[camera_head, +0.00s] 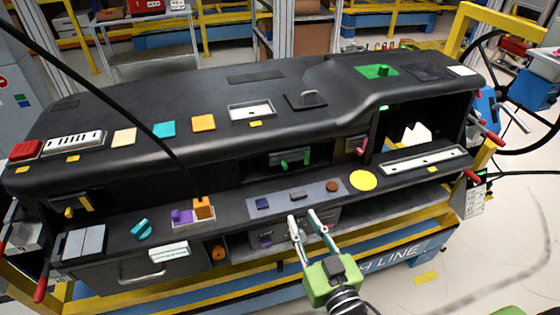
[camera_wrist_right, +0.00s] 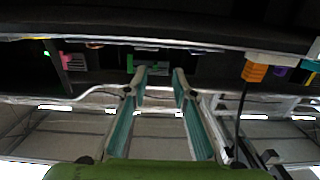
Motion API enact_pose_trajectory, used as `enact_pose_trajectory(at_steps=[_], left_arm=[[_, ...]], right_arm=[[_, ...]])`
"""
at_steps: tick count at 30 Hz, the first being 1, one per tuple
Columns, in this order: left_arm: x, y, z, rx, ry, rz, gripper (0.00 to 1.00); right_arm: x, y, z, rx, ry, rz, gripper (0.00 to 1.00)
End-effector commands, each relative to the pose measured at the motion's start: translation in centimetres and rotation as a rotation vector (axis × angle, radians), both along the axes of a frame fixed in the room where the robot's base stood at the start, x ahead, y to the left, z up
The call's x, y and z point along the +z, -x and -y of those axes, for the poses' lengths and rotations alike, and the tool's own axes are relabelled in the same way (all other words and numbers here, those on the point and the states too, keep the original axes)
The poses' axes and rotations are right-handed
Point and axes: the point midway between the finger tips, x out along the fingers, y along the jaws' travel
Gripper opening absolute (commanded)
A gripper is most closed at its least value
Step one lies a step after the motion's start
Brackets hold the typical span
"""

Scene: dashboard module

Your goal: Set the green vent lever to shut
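The green vent lever (camera_head: 295,161) sits on the dark centre vent (camera_head: 272,160) in the front face of the black dashboard. It looks roughly level, with an upturned right end. In the right wrist view the green lever (camera_wrist_right: 130,64) shows small, beyond the fingertips and just left of them. My right gripper (camera_head: 302,217) is in front of the dashboard, below the lever and apart from it. Its two fingers are parted with nothing between them; the gap also shows in the right wrist view (camera_wrist_right: 160,72). My left gripper is not in view.
A lower shelf with small buttons (camera_head: 297,195) juts out between my right gripper and the vent. An orange block (camera_head: 203,208) stands to the left, and a pink lever (camera_head: 358,145) is on the right vent. A yellow disc (camera_head: 363,180) lies on the shelf.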

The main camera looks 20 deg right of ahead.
Motion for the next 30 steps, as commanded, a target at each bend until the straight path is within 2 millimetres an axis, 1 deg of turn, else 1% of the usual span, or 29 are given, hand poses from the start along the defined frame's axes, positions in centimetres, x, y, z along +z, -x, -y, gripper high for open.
enact_pose_trajectory(at_steps=[1,3,6,8,11,24,27,30], left_arm=[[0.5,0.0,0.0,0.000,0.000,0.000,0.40],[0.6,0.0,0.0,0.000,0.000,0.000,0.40],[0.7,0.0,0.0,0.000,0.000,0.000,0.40],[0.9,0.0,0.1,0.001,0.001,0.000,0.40],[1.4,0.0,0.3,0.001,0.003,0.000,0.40],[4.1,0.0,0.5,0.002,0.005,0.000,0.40],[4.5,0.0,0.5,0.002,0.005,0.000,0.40],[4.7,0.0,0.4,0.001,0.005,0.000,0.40]], right_arm=[[2.0,0.1,0.3,-0.007,-0.002,0.026,0.25],[3.4,0.2,0.5,-0.012,-0.003,0.049,0.25],[4.1,-0.1,0.6,-0.014,-0.003,0.062,0.25],[4.2,-0.6,0.6,-0.014,-0.003,0.063,0.25],[4.3,-1.9,0.5,-0.014,-0.002,0.063,0.25],[4.3,-10.2,0.2,-0.013,-0.003,0.061,0.25],[4.2,-11.7,0.2,-0.014,-0.002,0.060,0.25],[4.1,-12.7,0.2,-0.014,-0.002,0.060,0.25]])
